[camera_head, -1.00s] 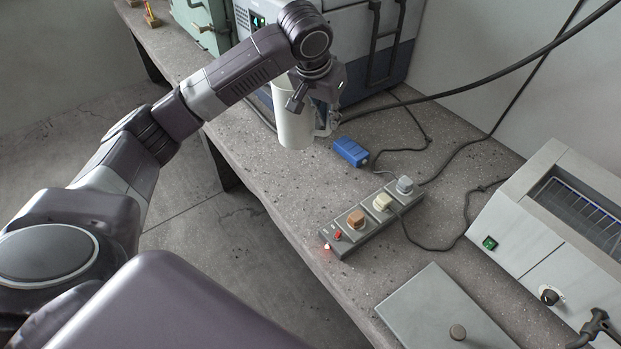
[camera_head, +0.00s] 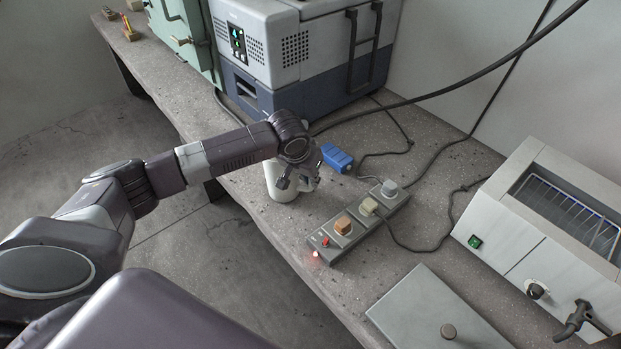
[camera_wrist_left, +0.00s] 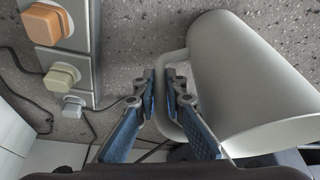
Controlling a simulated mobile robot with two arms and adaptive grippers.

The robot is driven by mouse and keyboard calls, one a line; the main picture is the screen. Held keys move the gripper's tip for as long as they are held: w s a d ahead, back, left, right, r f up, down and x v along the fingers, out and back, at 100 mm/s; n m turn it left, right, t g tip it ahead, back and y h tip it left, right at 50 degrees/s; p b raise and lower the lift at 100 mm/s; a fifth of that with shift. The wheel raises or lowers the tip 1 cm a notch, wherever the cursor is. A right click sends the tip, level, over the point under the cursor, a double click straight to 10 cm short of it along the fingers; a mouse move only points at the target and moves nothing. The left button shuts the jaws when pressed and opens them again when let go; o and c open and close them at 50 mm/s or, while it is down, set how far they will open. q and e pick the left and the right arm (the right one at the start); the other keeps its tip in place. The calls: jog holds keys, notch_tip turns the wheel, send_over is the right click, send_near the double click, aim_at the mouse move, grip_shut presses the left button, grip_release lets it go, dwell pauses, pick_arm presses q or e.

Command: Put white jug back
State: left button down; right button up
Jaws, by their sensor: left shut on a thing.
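The white jug (camera_head: 277,181) is near the front edge of the bench (camera_head: 245,196), left of the power strip. My left gripper (camera_head: 298,183) is beside the jug and partly covers it. In the left wrist view the jug (camera_wrist_left: 245,85) fills the right side, and my left gripper (camera_wrist_left: 166,90) is shut on its handle (camera_wrist_left: 168,112). I cannot tell whether the jug's base touches the bench. My right gripper is not in view.
A power strip (camera_head: 327,253) with plugs lies right of the jug. A blue block (camera_head: 337,157) lies behind it. A grey-blue cooler (camera_head: 275,92) and green cabinet (camera_head: 185,35) stand farther back. A grey plate (camera_head: 415,305) and white appliance (camera_head: 510,245) are at right.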

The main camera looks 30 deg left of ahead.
pick_arm(q)
jog(key=shift+f, duration=0.1)
jog(key=c, duration=2)
grip_release()
jog(key=shift+f, duration=0.1)
jog(key=v, duration=1.2)
jog(key=shift+r, duration=0.25)
